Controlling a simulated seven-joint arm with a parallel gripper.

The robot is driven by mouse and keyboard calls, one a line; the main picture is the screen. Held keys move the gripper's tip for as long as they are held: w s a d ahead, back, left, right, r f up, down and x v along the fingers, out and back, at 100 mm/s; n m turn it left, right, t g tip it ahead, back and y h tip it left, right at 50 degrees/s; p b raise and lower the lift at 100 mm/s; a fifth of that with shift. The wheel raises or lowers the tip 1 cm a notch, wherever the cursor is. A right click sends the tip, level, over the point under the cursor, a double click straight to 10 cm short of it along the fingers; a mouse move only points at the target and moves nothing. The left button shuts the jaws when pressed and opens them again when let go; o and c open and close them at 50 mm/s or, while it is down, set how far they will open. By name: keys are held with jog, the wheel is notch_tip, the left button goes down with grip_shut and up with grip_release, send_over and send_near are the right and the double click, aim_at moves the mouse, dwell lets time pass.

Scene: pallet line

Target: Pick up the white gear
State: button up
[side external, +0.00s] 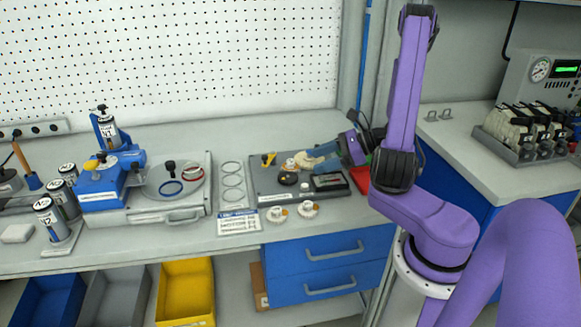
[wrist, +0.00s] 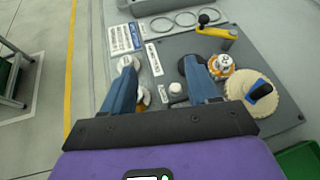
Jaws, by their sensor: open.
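In the side view the pale disc (side external: 303,160) is partly covered by my fingers. My gripper (wrist: 160,71) is open with nothing between its blue fingers; in the side view it (side external: 314,157) reaches in from the right, low over the board. In the wrist view the gear is to the right of my right finger, outside the jaws. I cannot tell whether a finger touches it.
An orange-and-white knob (wrist: 221,66) stands beside the gear, and a yellow lever (wrist: 215,32) stands behind it. A small white knob (wrist: 176,90) is between the fingers' lines. Two white-and-orange pieces (side external: 277,214) (side external: 307,209) sit at the bench front.

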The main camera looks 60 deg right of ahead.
jog(key=s+d+m+t+h, duration=0.1)
jog(key=d+m+h, duration=0.1)
jog(key=s+d+f+m+h, duration=0.1)
jog(key=d+m, duration=0.1)
jog(key=s+d+m+t+h, duration=0.1)
jog(key=d+m+h, duration=0.1)
jog(key=shift+s+d+f+m+t+h, duration=0.25)
jog(key=shift+s+d+m+t+h, duration=0.05)
jog(key=shift+s+d+m, duration=0.1)
send_near(291, 161)
jog(key=shift+x, duration=3.95)
jog(key=shift+d, duration=0.1)
grip_shut()
